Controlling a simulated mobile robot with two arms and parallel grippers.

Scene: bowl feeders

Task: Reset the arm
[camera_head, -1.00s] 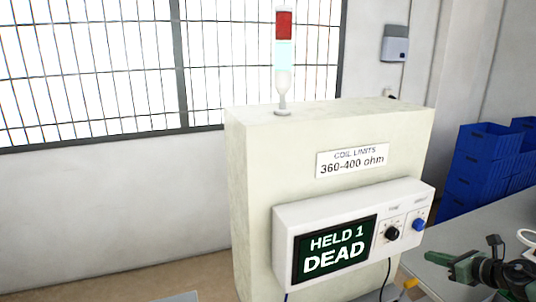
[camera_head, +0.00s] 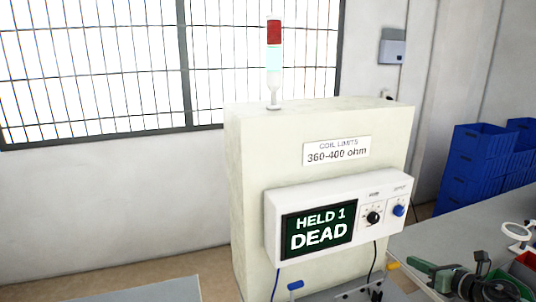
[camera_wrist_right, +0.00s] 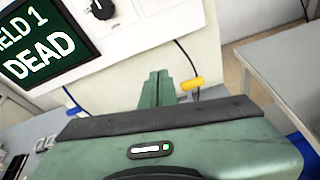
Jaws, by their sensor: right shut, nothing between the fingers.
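My right gripper (camera_head: 420,265) is green and comes in at the lower right of the head view. In the right wrist view its fingers (camera_wrist_right: 158,84) point away from the camera, together, with nothing between them. It is in front of the pale cabinet (camera_head: 322,124), below and to the right of its white console (camera_head: 274,228). The console's screen (camera_head: 319,229) reads "HELD 1 DEAD". It also shows at the upper left of the right wrist view (camera_wrist_right: 40,48). My left gripper is in neither view.
A yellow-ended lever (camera_wrist_right: 188,84) shows just right of the fingers, apparently behind them. A blue-ended lever (camera_head: 295,286) is below the console. A grey table (camera_head: 460,232) extends right, with a white ring-shaped object (camera_head: 516,231). Blue crates (camera_head: 480,165) stand behind. A red-topped signal lamp (camera_head: 274,32) tops the cabinet.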

